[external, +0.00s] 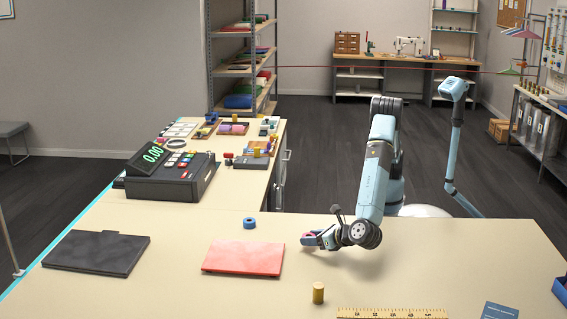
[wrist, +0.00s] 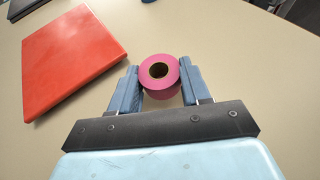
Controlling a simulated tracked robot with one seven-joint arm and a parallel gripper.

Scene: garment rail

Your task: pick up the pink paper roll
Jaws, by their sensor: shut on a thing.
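The pink paper roll (wrist: 160,75) is between the two blue fingers of my gripper (wrist: 161,85) in the wrist view, its round end with the brown core facing the camera. The fingers are shut on its sides. In the external view my gripper (external: 314,240) is low over the beige table, just right of the red folder, and a bit of the pink roll (external: 309,236) shows at its tip. I cannot tell whether the roll touches the table.
The red folder (external: 243,257) lies left of my gripper, with a black folder (external: 97,251) farther left. A blue roll (external: 249,223) stands behind the red folder. A yellow spool (external: 318,292) and a ruler (external: 391,313) are near the front. The table right of my arm is mostly clear.

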